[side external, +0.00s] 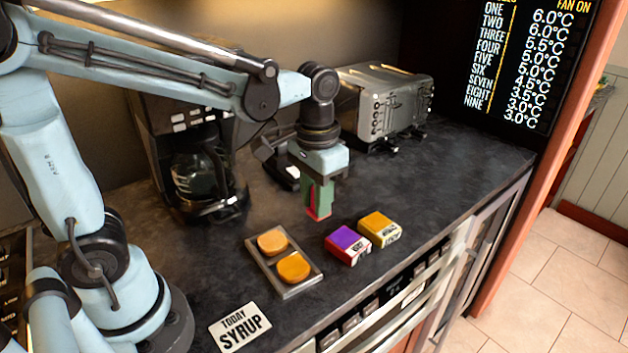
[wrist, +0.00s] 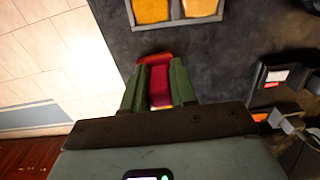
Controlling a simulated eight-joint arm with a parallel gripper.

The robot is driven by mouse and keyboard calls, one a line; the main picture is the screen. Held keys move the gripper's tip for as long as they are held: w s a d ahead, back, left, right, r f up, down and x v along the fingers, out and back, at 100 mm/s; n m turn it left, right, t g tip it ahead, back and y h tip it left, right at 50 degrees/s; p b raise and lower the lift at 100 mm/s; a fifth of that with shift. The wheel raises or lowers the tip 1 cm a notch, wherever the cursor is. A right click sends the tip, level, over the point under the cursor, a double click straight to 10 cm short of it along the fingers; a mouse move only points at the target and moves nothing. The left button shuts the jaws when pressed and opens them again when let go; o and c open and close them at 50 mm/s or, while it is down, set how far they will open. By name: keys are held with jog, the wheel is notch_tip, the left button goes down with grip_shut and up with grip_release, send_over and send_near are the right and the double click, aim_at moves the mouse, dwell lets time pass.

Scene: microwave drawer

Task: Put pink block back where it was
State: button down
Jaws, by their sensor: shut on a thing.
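My gripper (side external: 318,195) hangs from the arm over the middle of the counter, with its green fingers pointing down. It is shut on the pink block (side external: 318,216), whose red-pink lower end shows beneath the fingers. The wrist view shows the block (wrist: 159,87) between the two green fingers, its far end red. Most of the block is covered by the fingers in the side view. I cannot tell whether its bottom touches the counter. A purple-topped block (side external: 347,244) and a yellow-topped block (side external: 379,229) sit side by side to the right, nearer the counter's front edge.
A metal tray (side external: 297,291) with two round orange pieces lies in front of my gripper. A coffee maker (side external: 196,170) and a toaster (side external: 385,105) stand behind. A "TODAY SYRUP" card (side external: 240,327) lies near the front. The counter (side external: 455,165) is clear at the right.

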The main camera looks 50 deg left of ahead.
jog(key=shift+w+a+f, duration=0.1)
jog(key=shift+w+a, duration=0.15)
jog(key=shift+w, duration=0.15)
jog(key=w+a+f, duration=0.1)
jog(key=a+f, duration=0.1)
jog(key=a, duration=0.1)
jog(key=w+a+f, duration=0.1)
jog(key=a+f, duration=0.1)
jog(key=a, duration=0.2)
jog(key=w+a+f, duration=0.1)
jog(key=a+f, duration=0.1)
jog(key=a, duration=0.1)
jog(key=shift+w+a+f, duration=0.25)
jog(key=shift+w+f, duration=0.05)
jog(key=shift+f, duration=0.05)
jog(key=shift+a+f, duration=0.15)
jog(key=shift+f, duration=1.9)
jog(key=shift+f, duration=0.15)
jog(key=c, duration=0.9)
grip_release()
